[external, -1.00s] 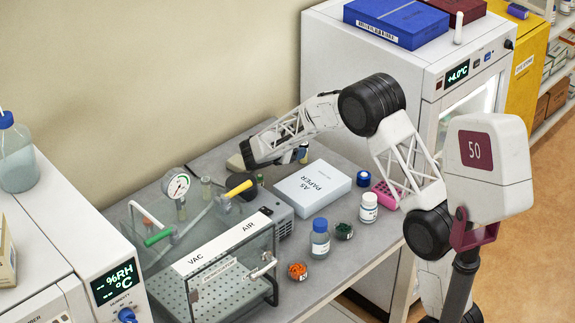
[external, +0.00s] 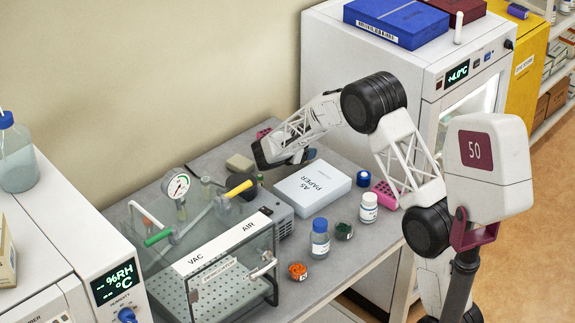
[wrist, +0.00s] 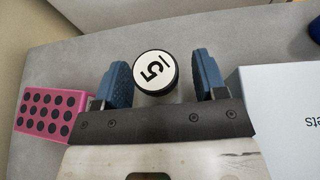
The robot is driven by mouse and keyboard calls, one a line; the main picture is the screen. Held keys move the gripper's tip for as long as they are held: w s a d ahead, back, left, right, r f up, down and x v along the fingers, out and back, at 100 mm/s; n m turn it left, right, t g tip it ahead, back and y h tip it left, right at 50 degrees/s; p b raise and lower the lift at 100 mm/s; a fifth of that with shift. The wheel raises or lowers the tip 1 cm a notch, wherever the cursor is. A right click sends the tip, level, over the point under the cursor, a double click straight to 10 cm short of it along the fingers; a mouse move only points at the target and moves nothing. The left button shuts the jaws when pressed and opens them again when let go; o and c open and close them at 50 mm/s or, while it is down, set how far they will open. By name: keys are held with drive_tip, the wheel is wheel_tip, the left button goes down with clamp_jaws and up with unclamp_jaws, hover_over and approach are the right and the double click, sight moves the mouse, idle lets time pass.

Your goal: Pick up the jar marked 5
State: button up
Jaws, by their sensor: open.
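The jar marked 5 (wrist: 155,72) shows in the wrist view from above, with a white lid top, a black rim and an underlined 5. My gripper (wrist: 162,82) is open, with one blue-padded finger on each side of the jar. Gaps show between the jar and both fingers, the left one looking smaller. The jar's lower body is mostly hidden by its lid and my gripper. In the external view my gripper (external: 301,156) is low over the back of the bench, behind the paper box, and I cannot make out the jar there.
A pink rack with dark holes (wrist: 50,114) stands left of my gripper in the wrist view. The white A5 paper box (external: 313,186) stands close on the other side. A clear vacuum chamber (external: 225,262), bottles and small dishes occupy the front of the bench.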

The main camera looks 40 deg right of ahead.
idle(0.3)
drive_tip(key=c, duration=1.1)
drive_tip(key=shift+r, duration=0.1)
drive_tip(key=shift+r, duration=4.95)
